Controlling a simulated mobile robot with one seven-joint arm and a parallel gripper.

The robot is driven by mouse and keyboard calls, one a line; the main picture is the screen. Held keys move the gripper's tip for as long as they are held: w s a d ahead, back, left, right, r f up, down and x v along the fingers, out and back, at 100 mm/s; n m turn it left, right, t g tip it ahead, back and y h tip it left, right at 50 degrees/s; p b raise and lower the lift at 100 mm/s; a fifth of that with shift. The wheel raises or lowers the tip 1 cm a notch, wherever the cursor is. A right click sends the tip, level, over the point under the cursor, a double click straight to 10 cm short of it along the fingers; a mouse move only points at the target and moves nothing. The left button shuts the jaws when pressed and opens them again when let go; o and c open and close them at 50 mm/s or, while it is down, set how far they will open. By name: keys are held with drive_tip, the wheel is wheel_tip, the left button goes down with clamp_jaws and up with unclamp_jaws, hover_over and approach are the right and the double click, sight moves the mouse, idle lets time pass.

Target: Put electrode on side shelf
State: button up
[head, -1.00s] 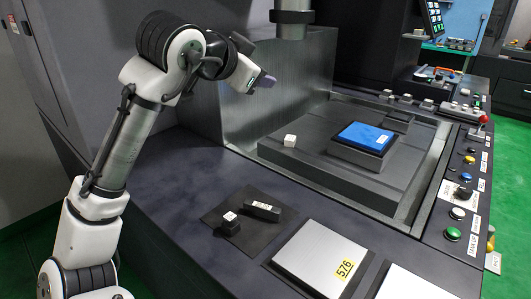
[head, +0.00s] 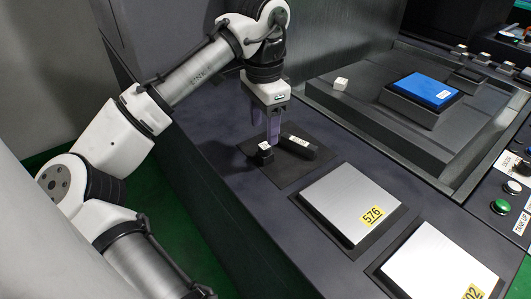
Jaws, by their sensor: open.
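A small dark block with a white top (head: 264,154) sits on the black mat (head: 283,181) on the near ledge. A longer dark bar (head: 298,147) with a small white mark lies beside it on the same mat. I cannot tell which piece is the electrode. My gripper (head: 265,138) points down with its purple fingers apart. It appears just above or behind the small block, close to the bar's left end. The fingers look empty, and I cannot tell whether they touch the block. I cannot identify a side shelf for certain.
Metal plates marked 576 (head: 350,203) and 02 (head: 440,267) lie on the ledge to the right. In the machine tank, a blue block (head: 426,89) rests on a dark pedestal and a small white cube (head: 341,84) sits to its left. Buttons line the right edge.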

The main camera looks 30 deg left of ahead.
sight(265, 145)
drive_tip(key=shift+s+d+f+p, duration=0.15)
drive_tip(key=shift+f+p, duration=0.05)
drive_tip(key=shift+f, duration=1.3)
drive_tip(key=shift+s+d+f+p, duration=0.1)
drive_tip(key=shift+s+f+p, duration=0.1)
drive_tip(key=shift+f, duration=1.3)
clamp_jaws()
drive_tip(key=shift+r, duration=0.2)
